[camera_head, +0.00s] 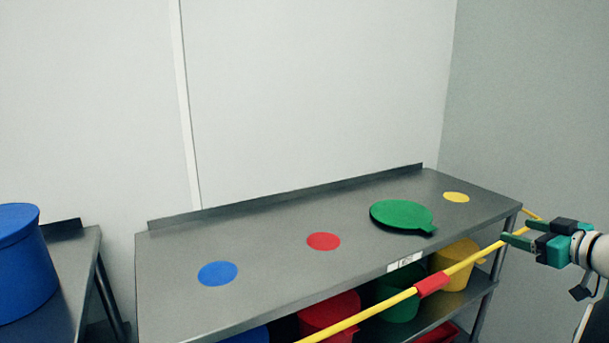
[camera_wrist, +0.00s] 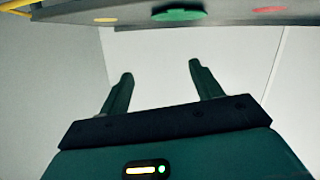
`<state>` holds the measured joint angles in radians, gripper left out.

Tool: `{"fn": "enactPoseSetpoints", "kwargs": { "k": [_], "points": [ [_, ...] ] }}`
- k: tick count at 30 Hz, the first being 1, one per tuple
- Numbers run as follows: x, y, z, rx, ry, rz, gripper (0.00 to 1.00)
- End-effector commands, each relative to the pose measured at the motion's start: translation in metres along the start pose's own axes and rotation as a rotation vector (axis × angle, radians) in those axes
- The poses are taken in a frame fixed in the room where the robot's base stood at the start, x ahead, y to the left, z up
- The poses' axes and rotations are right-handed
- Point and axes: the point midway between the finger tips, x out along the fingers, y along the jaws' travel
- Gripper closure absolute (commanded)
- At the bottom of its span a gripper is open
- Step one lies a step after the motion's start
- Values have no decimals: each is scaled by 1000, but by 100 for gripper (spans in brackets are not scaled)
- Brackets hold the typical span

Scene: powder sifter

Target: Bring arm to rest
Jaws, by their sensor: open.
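My gripper (camera_head: 517,232) is at the right edge of the head view, in front of the right end of the steel table (camera_head: 275,235). Its two green fingers are apart and point left. In the wrist view the gripper (camera_wrist: 160,82) also shows its fingers spread, with nothing between them. A yellow bar (camera_head: 378,306) with a red sleeve (camera_head: 431,285) runs diagonally past the table front. It passes close to the fingers in the head view; whether they touch cannot be told.
A green lid (camera_head: 398,214) lies on the table among blue (camera_head: 217,273), red (camera_head: 323,241) and yellow (camera_head: 456,197) discs. Coloured bins, including a yellow one (camera_head: 455,262), stand on the shelf below. A blue container (camera_head: 22,265) stands on another table at left.

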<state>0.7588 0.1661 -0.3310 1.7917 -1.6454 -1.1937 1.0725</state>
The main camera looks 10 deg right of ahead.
Motion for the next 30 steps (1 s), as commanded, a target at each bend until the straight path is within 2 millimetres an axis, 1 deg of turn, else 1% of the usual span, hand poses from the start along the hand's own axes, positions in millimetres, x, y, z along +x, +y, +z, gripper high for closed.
{"fn": "enactPoseSetpoints", "kwargs": {
  "k": [1,5,8,9,12,14,15,17,20,21,23,24,26,27,29,30],
  "points": [
    [6,-4,-13,-17,22,32,35],
    [20,-10,-44,-51,73,146,35],
    [28,-21,-70,-63,108,252,35],
    [30,-27,-80,-61,117,300,35],
    [32,-49,-98,-35,112,416,35],
    [31,-65,-102,-6,89,472,35],
    [30,-77,-102,18,67,502,35],
    [28,-98,-98,57,21,535,35],
    [22,-140,-83,124,-85,556,35],
    [19,-159,-74,150,-136,551,35],
    [14,-190,-59,188,-220,530,35],
    [9,-213,-47,210,-279,507,35],
    [1,-250,-29,238,-373,457,35],
    [-6,-274,-17,253,-436,419,35],
    [-17,-310,0,266,-525,352,35],
    [-25,-332,11,273,-583,304,35]
  ]
}}
